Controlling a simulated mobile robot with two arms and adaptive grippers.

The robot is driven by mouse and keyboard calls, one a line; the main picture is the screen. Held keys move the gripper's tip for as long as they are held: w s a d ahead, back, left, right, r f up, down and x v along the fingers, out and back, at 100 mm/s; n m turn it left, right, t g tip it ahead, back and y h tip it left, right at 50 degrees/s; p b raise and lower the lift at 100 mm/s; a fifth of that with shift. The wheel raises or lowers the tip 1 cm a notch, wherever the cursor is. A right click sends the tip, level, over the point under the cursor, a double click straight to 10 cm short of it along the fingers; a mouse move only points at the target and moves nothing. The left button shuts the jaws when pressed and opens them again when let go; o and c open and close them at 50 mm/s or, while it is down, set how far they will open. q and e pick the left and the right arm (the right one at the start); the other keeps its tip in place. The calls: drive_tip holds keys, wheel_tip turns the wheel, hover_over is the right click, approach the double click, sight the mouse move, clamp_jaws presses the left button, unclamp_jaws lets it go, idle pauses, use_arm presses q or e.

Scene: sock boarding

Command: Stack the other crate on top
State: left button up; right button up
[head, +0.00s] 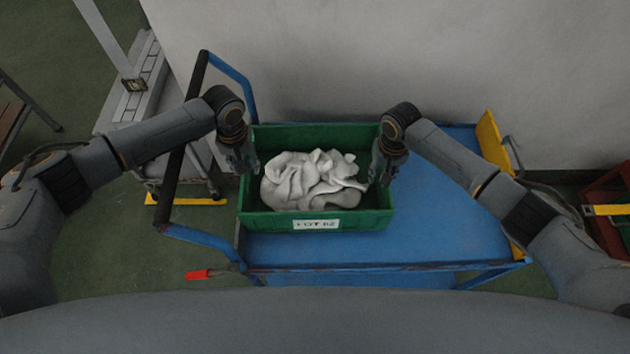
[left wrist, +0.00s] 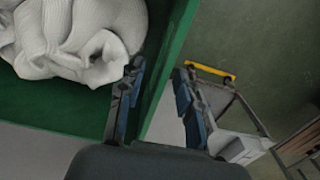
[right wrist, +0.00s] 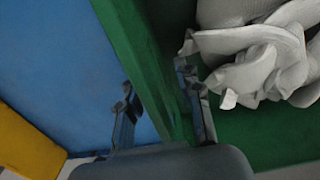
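A green crate (head: 262,222) holds a pile of white socks (head: 310,182) and has a white label on its front. It stands at the left end of the blue cart deck (head: 440,232). My left gripper (head: 240,158) is at the crate's left wall; in the left wrist view its fingers (left wrist: 160,105) are apart, on either side of the wall. My right gripper (head: 388,165) is at the right wall; in the right wrist view its fingers (right wrist: 162,110) are also spread around the wall, with a gap showing. No second green crate is in view.
The cart's dark push handle (head: 184,135) stands at its left, and a yellow end panel (head: 493,143) at its right. The deck right of the crate is clear. A pale wall is close behind. A red container (head: 606,205) is partly visible at the far right.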

use_arm(q)
drive_tip(key=shift+c, duration=0.4)
use_arm(e)
drive_tip(key=shift+c, duration=0.4)
use_arm(q)
clamp_jaws()
use_arm(e)
clamp_jaws()
use_arm(q)
drive_tip(key=shift+w+r, duration=0.1)
drive_tip(key=shift+r, duration=0.05)
use_arm(e)
drive_tip(key=shift+w+r, duration=0.1)
drive_tip(key=shift+r, duration=0.05)
